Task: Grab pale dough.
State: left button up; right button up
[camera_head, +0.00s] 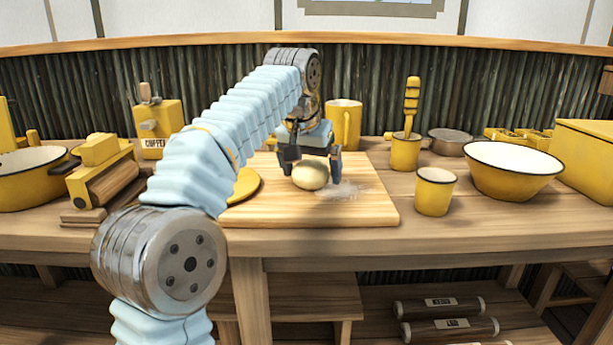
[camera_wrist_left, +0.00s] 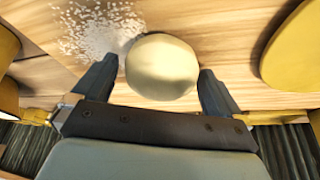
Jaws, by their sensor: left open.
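The pale dough (camera_head: 310,175) is a smooth round ball on the wooden board (camera_head: 370,208), with a patch of white flour beside it. My left gripper (camera_head: 311,172) is open, with its fingers down on either side of the dough. In the left wrist view the dough (camera_wrist_left: 162,67) sits between the two fingertips of the gripper (camera_wrist_left: 160,78), with a small gap showing on each side. My right gripper is not in view.
A yellow round plate (camera_head: 243,186) lies on the board left of the dough. A yellow mug (camera_head: 343,122) stands behind it. A yellow cup (camera_head: 434,191) and a large white-lined bowl (camera_head: 512,170) stand to the right. A yellow roller device (camera_head: 104,172) is at left.

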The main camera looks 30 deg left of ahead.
pick_arm(q)
jog(key=c, duration=1.2)
jog(key=shift+r, duration=0.1)
